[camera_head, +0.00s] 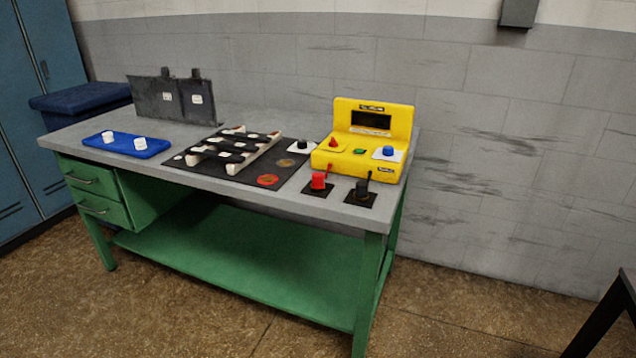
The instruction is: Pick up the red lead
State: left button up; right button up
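The red lead (318,182) stands on a small dark square pad at the front right of the grey workbench top (222,182). It has a red body, with a thin red part running up behind it towards the yellow device. A similar black lead (361,189) stands on its own dark pad just to its right. Neither of my grippers shows in this view.
A dark mat with a black-and-white rack (236,151) lies mid-bench, left of the leads. A blue tray (128,144) with two white pieces and upright dark panels (173,98) are further left. A dark stool-like leg (598,325) stands at lower right. Floor before the bench is clear.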

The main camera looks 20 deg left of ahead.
aim_at(317, 185)
jog(key=i+j, duration=0.15)
jog(key=i, duration=0.3)
jog(key=i+j, duration=0.15)
jog(key=i, duration=0.25)
jog(key=i+u, duration=0.1)
jog(key=u, duration=0.3)
jog(key=i+u, duration=0.1)
jog(key=u, duration=0.7)
jog(key=i, duration=0.05)
